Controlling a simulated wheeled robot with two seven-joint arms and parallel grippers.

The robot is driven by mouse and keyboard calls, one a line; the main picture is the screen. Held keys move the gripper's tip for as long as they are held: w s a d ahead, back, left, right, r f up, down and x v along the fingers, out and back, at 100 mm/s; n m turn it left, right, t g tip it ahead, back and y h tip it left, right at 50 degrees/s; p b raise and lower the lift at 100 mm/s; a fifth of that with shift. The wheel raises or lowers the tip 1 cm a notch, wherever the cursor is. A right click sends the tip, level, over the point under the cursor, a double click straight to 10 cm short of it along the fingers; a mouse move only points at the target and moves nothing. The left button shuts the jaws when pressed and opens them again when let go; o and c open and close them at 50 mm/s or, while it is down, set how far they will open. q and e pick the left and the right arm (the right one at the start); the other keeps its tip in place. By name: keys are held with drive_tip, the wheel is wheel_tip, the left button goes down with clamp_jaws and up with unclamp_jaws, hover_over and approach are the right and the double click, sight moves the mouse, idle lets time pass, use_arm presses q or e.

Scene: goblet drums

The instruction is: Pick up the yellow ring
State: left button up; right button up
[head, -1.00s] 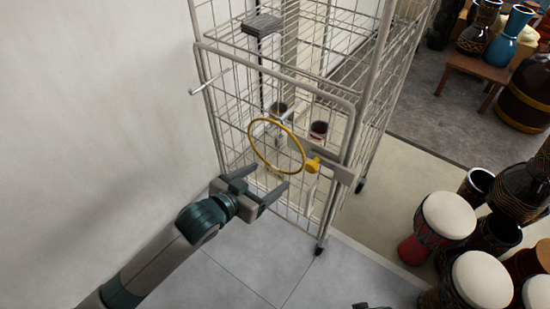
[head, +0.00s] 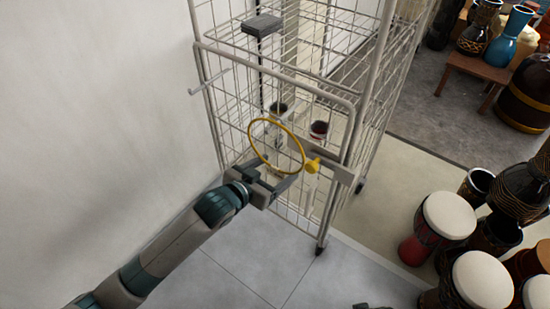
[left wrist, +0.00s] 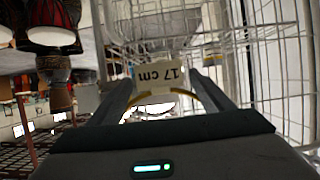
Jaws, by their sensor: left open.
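The yellow ring (head: 252,137) hangs upright at the front of a wire cage cart, with a yellow knob (head: 312,164) at its lower right. My left gripper (head: 281,168) is open at the ring's lower part, its fingers reaching towards the cart. Contact with the ring cannot be told.
The wire cart (head: 350,125) stands close behind the ring, with a wall (head: 90,110) on the left. A grey box (head: 262,26) and a thin hook (head: 208,82) are on the cart. Several drums (head: 448,216) crowd the right. The tiled floor (head: 290,265) in front is clear.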

use_arm(q)
drive_tip(key=c, duration=1.2)
drive_tip(key=shift+r, duration=0.5)
wheel_tip(320, 180, up, 8)
drive_tip(key=shift+r+p, duration=0.2)
drive_tip(key=shift+p, duration=0.4)
drive_tip(key=shift+r, duration=0.3)
use_arm(e)
drive_tip(key=x, duration=0.3)
drive_tip(key=shift+s+f, duration=0.1)
drive_tip(key=shift+f, duration=0.3)
drive_tip(key=shift+s+d, duration=0.1)
drive_tip(key=shift+s, duration=0.1)
